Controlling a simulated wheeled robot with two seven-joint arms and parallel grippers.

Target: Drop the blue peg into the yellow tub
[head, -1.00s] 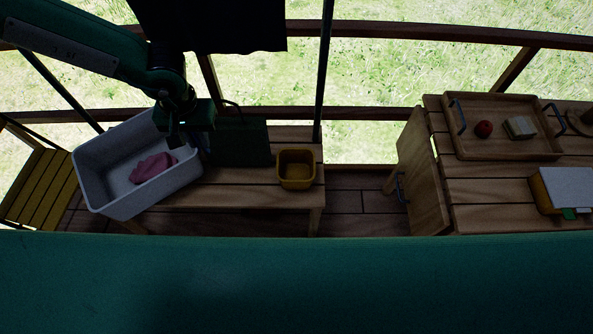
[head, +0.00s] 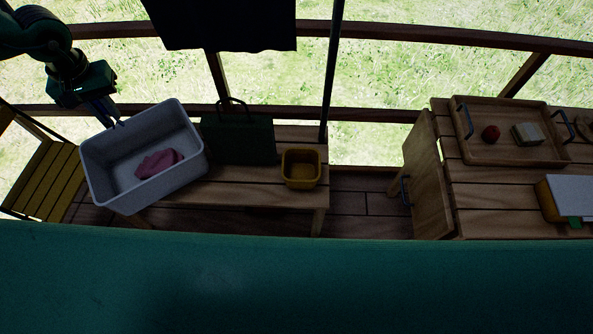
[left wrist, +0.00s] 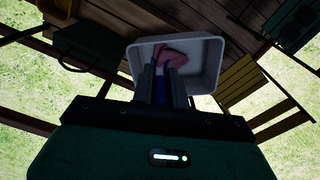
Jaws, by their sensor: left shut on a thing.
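My left gripper (head: 108,114) is at the upper left of the head view, by the far left rim of the grey bin. In the left wrist view its two fingers (left wrist: 163,82) are shut on the blue peg (left wrist: 160,92), which shows as a dark blue strip between them. In the head view the peg is too dark to make out clearly. The small yellow tub (head: 301,183) stands on the wooden bench to the right, well apart from the gripper. No peg shows in it. My right gripper is not in view.
The grey bin (head: 101,183) holds a pink cloth (head: 158,163). A dark green bag (head: 238,140) stands between bin and tub. A dark post (head: 331,80) rises behind the tub.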

